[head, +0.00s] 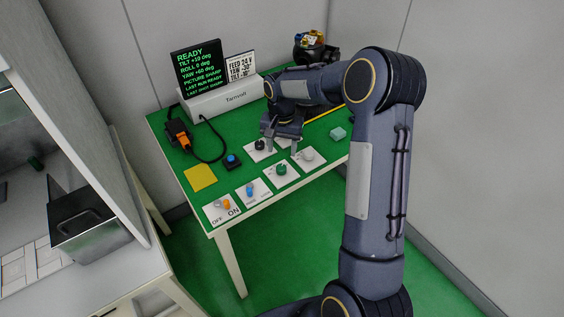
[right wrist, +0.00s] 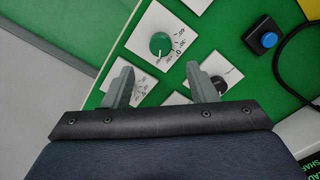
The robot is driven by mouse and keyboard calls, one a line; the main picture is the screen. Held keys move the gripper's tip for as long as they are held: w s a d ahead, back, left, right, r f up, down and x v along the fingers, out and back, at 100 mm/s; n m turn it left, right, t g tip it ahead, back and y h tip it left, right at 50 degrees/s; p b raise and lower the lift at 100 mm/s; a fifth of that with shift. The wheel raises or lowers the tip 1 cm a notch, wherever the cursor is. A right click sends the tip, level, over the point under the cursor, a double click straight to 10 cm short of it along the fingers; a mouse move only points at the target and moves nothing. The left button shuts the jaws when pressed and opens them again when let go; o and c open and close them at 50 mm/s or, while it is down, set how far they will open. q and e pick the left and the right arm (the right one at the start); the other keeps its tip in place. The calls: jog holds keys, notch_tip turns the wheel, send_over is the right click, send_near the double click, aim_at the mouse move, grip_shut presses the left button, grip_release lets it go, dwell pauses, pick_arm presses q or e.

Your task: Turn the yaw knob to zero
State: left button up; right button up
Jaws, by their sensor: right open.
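A board of dial plates lies on the green table. A black knob (head: 260,145) sits on a white plate by my right gripper (head: 281,141); it also shows beside a finger in the right wrist view (right wrist: 219,85). A green knob (head: 281,168) stands nearer the front edge and shows clearly, with a white pointer mark, in the right wrist view (right wrist: 160,43). A grey knob (head: 307,155) is to its right. The labels are too small to tell which is yaw. My right gripper is open and empty above the plates. The screen (head: 196,70) reads about YAW +60 deg.
A blue button (head: 232,160), yellow pad (head: 200,177), blue-handled control (head: 250,190) and orange ON/OFF switch (head: 226,203) lie left and front. A cabled orange-black device (head: 179,135) is behind.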

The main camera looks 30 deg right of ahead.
aim_at(281, 167)
notch_tip(281, 167, down, 8)
jog(key=shift+a+r+p, duration=0.15)
jog(key=shift+r+p, duration=0.1)
jog(key=shift+p, duration=0.15)
jog(key=c, duration=1)
